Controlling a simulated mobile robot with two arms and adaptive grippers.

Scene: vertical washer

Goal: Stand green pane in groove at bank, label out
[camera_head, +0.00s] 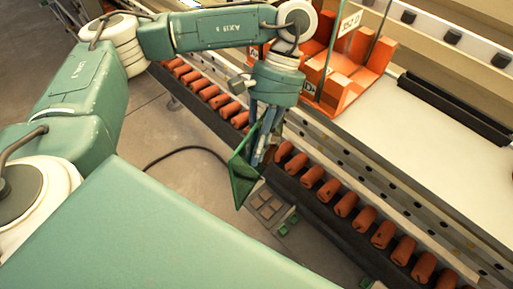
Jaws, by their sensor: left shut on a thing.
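My left gripper (266,150) points down in the middle of the head view, just in front of the roller row. It is shut on the green pane (243,180), a dark green sheet that hangs tilted beside the fingers. The fingers hide part of the pane, and I cannot make out a label on it. A groove cannot be told apart with certainty. My right gripper is not in view.
A row of orange rollers (346,204) runs diagonally along the machine's near side. Behind it, orange holders (345,88) carry upright panes with white labels. A pale flat bed (440,140) lies to their right. A dark cable (185,150) crosses the floor.

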